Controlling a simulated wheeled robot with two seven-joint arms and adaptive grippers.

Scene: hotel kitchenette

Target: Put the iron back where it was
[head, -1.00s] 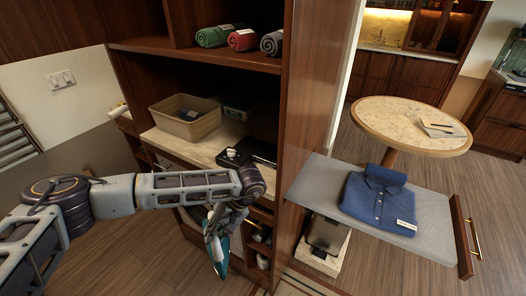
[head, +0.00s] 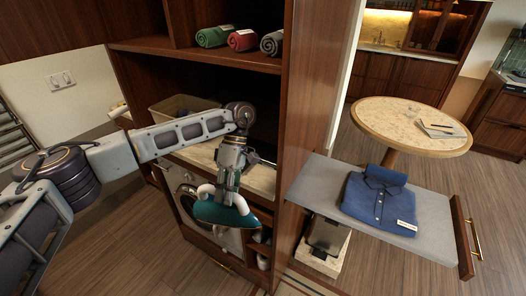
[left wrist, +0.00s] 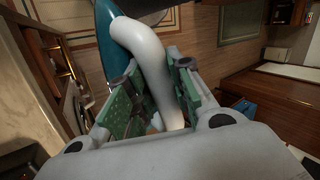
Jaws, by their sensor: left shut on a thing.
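The iron has a teal body (head: 226,214) and a white handle. My left gripper (head: 222,190) is shut on the iron and holds it in the air in front of the cabinet, just before the counter edge and the round-door appliance. In the left wrist view the white handle (left wrist: 150,60) runs between the green finger pads of the gripper (left wrist: 153,105), with the teal body (left wrist: 105,45) beyond it. The stone shelf counter (head: 262,180) shows behind the arm; much of it is hidden. My right gripper does not show.
A beige bin (head: 170,108) stands on the shelf, partly behind my arm. Rolled towels (head: 242,40) lie on the shelf above. The cabinet's side panel (head: 308,100) stands to the right. A pull-out board (head: 310,180) carries a folded blue shirt (head: 378,200).

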